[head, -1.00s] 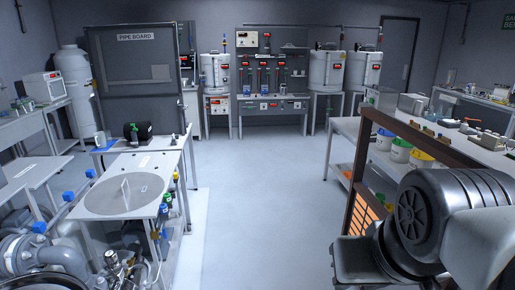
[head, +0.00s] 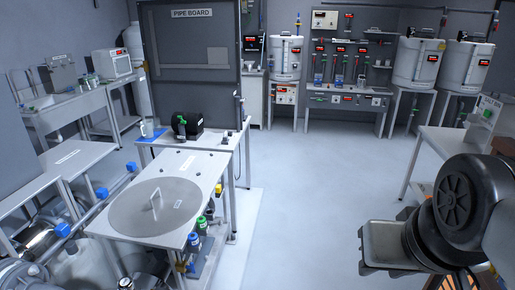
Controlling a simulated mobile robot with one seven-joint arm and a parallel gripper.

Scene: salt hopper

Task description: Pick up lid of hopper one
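A round, flat grey lid (head: 178,216) with a small upright handle (head: 156,199) lies at the front left. It is on the light top of a low metal stand (head: 190,168). A small label I cannot read is on the stand top behind it. I cannot tell from here whether this is hopper one or what is under the lid. Part of my arm shows at the lower right, well apart from the lid, with clear floor between. My gripper's fingers are not in view.
Blue-capped pipework (head: 62,229) runs along the stand's left side. A black motor-like unit (head: 187,127) sits on the table behind, before the pipe board (head: 190,50). The middle floor (head: 305,180) is free.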

